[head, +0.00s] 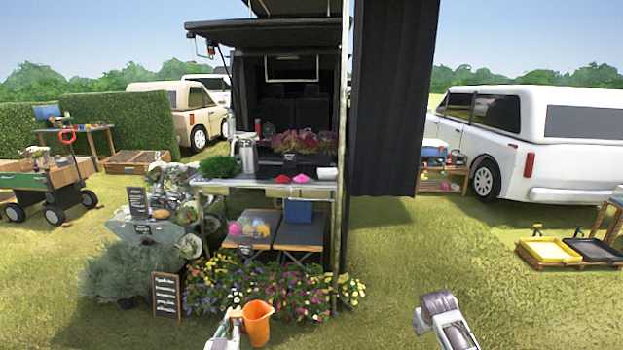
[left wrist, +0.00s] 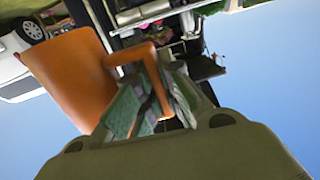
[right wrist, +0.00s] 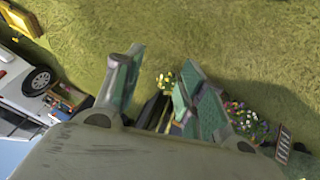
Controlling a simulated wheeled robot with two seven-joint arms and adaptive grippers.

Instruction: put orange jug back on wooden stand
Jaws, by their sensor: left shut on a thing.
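The orange jug (head: 257,322) is in front of the flower bed, low in the head view. My left gripper (head: 234,316) is shut on its handle. In the left wrist view the orange jug (left wrist: 75,75) fills the left side, and its handle passes between the fingers of the left gripper (left wrist: 155,95). My right gripper (head: 433,298) is over the grass at the lower right, apart from the jug. In the right wrist view the right gripper (right wrist: 163,85) is open and empty. A low wooden stand (head: 440,186) with colourful items is beside the white car; I cannot tell whether it is the task's stand.
A van stall with a metal table (head: 265,183) stands ahead, with flowers (head: 260,285) in front. A chalkboard sign (head: 166,296) is on the left. Yellow and black trays (head: 550,250) lie at the right beside another wooden piece (head: 613,202). Grass between is clear.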

